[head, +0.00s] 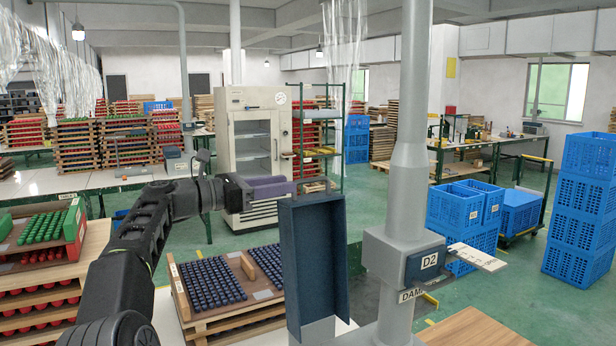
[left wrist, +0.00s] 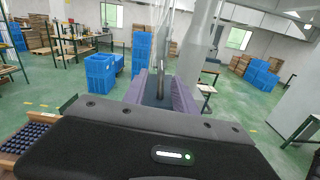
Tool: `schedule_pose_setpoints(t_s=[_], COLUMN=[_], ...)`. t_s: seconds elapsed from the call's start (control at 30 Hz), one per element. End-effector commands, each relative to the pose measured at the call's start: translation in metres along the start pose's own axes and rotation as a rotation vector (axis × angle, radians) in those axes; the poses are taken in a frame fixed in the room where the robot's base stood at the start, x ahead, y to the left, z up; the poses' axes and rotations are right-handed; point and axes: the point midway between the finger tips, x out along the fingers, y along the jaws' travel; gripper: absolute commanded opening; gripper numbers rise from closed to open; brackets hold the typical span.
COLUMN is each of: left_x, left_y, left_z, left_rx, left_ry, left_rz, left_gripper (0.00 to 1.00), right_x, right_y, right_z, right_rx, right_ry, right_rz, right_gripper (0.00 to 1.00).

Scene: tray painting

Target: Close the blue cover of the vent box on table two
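The blue cover (head: 313,260) is a dark blue, shallow-rimmed panel. It stands upright in the middle of the head view, left of a grey pipe. The vent box (head: 318,331) shows only as a pale edge under the cover; most of it is out of frame or hidden. My left gripper (head: 270,187) has purple fingers and is level with the cover's top edge, at its upper left. In the left wrist view the fingers (left wrist: 160,95) stand apart, with a dark blue surface showing between them. I cannot tell whether they touch the cover. My right gripper is not in view.
A grey pipe (head: 404,180) with a box marked D2 (head: 427,263) and a pale lever (head: 478,257) stands right of the cover. Trays of dark blue pieces (head: 213,280) lie left of it. Blue crates (head: 466,205) stand farther right; green floor lies open between.

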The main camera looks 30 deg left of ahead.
Motion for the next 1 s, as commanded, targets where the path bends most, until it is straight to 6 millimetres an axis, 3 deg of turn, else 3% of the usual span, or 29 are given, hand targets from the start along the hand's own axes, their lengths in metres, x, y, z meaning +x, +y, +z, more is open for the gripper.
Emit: schedule_pose_setpoints(t_s=[0.47,1.0], left_x=[0.006,0.075], left_y=[0.0,0.0], left_z=[0.001,0.001], left_rx=[-0.001,0.0], left_ry=[0.0,0.0], left_rz=[-0.003,-0.001], left_gripper=[0.33,0.33], right_x=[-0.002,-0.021], right_y=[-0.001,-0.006], right_z=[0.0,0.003], right_rx=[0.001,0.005], right_ry=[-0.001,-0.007], right_rz=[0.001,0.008], right_gripper=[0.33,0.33])
